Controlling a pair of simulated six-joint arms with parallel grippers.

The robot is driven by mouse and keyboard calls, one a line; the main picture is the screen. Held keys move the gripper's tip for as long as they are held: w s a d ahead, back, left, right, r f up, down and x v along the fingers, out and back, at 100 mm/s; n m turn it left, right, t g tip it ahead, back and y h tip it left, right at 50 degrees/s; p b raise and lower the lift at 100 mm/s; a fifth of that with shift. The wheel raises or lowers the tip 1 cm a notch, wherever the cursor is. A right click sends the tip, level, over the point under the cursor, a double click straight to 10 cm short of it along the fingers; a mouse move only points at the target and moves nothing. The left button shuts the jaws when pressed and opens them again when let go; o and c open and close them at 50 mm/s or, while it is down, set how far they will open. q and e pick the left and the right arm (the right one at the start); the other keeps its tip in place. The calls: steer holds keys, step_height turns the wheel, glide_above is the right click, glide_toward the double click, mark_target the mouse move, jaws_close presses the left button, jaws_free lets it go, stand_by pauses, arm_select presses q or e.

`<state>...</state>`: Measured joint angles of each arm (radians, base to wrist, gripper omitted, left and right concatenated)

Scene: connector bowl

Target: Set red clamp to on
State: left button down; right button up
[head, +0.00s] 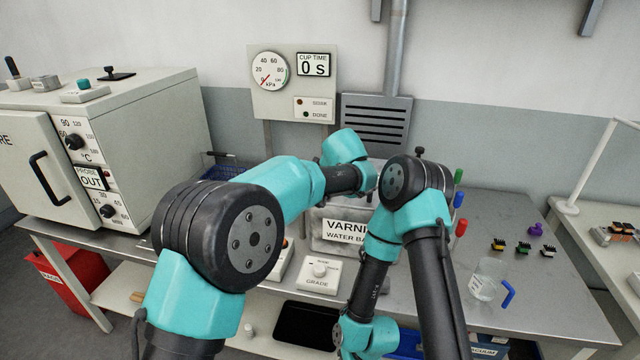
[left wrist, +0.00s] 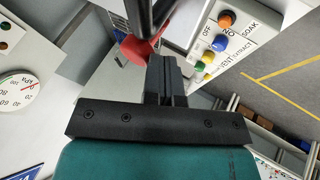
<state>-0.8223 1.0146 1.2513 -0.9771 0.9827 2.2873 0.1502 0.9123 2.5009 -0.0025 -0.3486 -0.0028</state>
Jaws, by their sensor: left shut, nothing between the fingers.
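In the head view a red handle (head: 461,228) stands at the right side of the box labelled VARNISH, below a blue and a green one; I cannot tell for sure that it is the red clamp. In the left wrist view a red part (left wrist: 140,48) lies just beyond my left gripper (left wrist: 166,62), partly covered by a dark bar. My left gripper is shut and empty, with its fingers close to that red part; contact cannot be told. In the head view the left gripper is hidden behind my arms. My right gripper does not show.
The VARNISH box (head: 345,232) stands mid-bench behind my arms. A GRADE dial box (head: 320,275) is in front. A SOAK and VENT control panel (left wrist: 222,35) is near the left gripper. A clear jug (head: 485,280) and small connectors (head: 523,248) lie on the right.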

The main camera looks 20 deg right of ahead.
arm_select(q)
steer(key=shift+d+n+y, duration=0.15)
steer(key=shift+n+y, duration=0.25)
steer(key=shift+n, duration=0.1)
stand_by(0.5)
